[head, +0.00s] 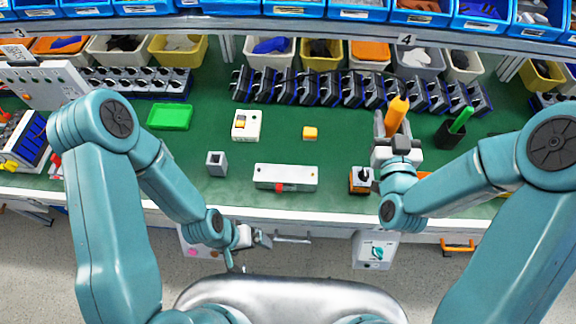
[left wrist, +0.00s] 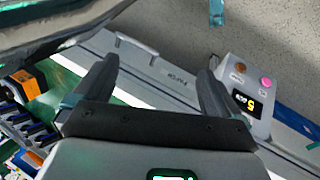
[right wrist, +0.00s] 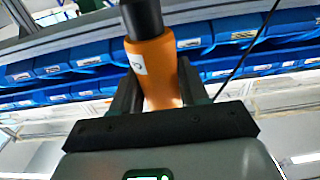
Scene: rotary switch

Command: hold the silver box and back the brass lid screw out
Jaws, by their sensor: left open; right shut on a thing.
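A long pale silver-grey box (head: 286,177) with a red part at its front lies on the green bench near the front edge; it seems to be the silver box. Small dark dots mark it, but I cannot make out a brass screw. My right gripper (head: 393,140) is shut on an orange-handled tool (head: 396,115), held upright above the bench, right of the box. The right wrist view shows its orange handle (right wrist: 152,70) with a black end between the fingers. My left gripper (head: 248,252) is open and empty in front of the bench edge; its spread fingers show in the left wrist view (left wrist: 158,75).
A small grey open box (head: 216,163) stands left of the silver box. A black-and-orange switch unit (head: 361,181) stands to its right. A black holder (head: 450,135) carries a green-handled tool (head: 461,118). A row of dark modules (head: 350,93) lines the back.

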